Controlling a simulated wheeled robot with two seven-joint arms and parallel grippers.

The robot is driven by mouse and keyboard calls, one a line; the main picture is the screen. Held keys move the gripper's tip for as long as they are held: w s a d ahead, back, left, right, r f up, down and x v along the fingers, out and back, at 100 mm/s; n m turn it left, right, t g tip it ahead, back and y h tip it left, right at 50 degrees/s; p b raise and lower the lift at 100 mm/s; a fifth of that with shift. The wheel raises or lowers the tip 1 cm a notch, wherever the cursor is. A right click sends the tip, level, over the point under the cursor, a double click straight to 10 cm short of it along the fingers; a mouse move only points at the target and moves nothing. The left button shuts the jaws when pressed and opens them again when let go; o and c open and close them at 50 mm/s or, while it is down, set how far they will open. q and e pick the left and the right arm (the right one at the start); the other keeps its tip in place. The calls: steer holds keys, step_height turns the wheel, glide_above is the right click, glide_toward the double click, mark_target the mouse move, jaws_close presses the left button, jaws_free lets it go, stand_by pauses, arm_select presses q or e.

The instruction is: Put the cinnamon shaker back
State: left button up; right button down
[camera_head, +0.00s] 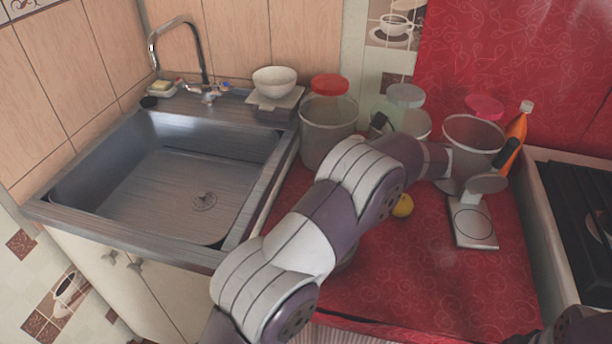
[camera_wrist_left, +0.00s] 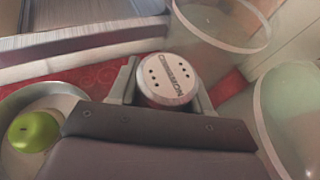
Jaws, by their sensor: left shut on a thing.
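In the left wrist view, the cinnamon shaker (camera_wrist_left: 170,78) shows its round white lid with dark holes and the word CINNAMON. My left gripper (camera_wrist_left: 165,88) is shut on it, with one finger on each side. Clear canisters stand beyond it (camera_wrist_left: 228,28) and to its right (camera_wrist_left: 290,115). In the head view, my left arm crosses the red counter and hides the shaker and most or all of the gripper. Whether the shaker touches the counter cannot be told. My right gripper is not in view.
A bowl (camera_wrist_left: 18,103) with a green apple (camera_wrist_left: 33,131) lies left of the gripper. The red-lidded canister (camera_head: 326,130) stands beside the sink (camera_head: 70,180). A yellow fruit (camera_head: 404,206) and a scale (camera_head: 474,222) are on the counter. The front right counter is clear.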

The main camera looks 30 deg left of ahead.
arm_select(q)
glide_above(305, 184)
step_height(305, 184, down, 7)
steer(key=shift+w+r, duration=0.1)
steer(key=shift+r, duration=0.1)
step_height(305, 184, down, 4)
steer(key=shift+r, duration=0.15)
steer(key=shift+f+b, duration=0.2)
steer(key=shift+b, duration=0.15)
steer(key=o, duration=0.8)
